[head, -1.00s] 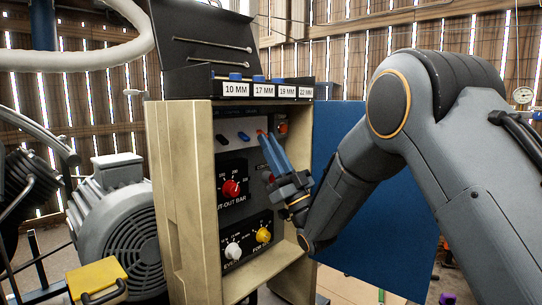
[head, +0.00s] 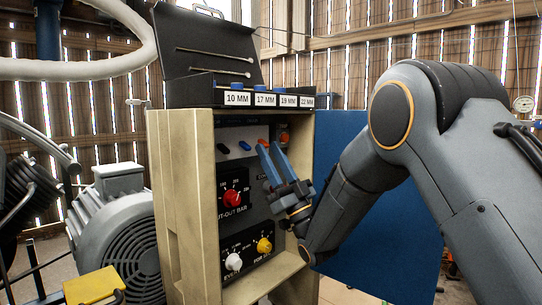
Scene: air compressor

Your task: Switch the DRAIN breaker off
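The control panel (head: 235,166) is set in a pale cabinet, with a row of small toggles along its top. A dark toggle (head: 222,148) and a blue toggle (head: 244,145) are in plain view. A reddish toggle (head: 262,141) is partly covered by my gripper's fingertips. The labels above them are too small to read, so I cannot tell which is DRAIN. My gripper (head: 269,146) has two blue fingers pointing up and left, with a gap between the tips and nothing visible held. Its tips are at or just in front of the reddish toggle; contact cannot be told.
An orange-red knob (head: 284,136) sits right of the fingers. Below are a red cut-out knob (head: 232,198), a white knob (head: 233,262) and a yellow knob (head: 264,246). An open socket tray (head: 205,90) tops the cabinet. A blue panel (head: 345,140) stands at right.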

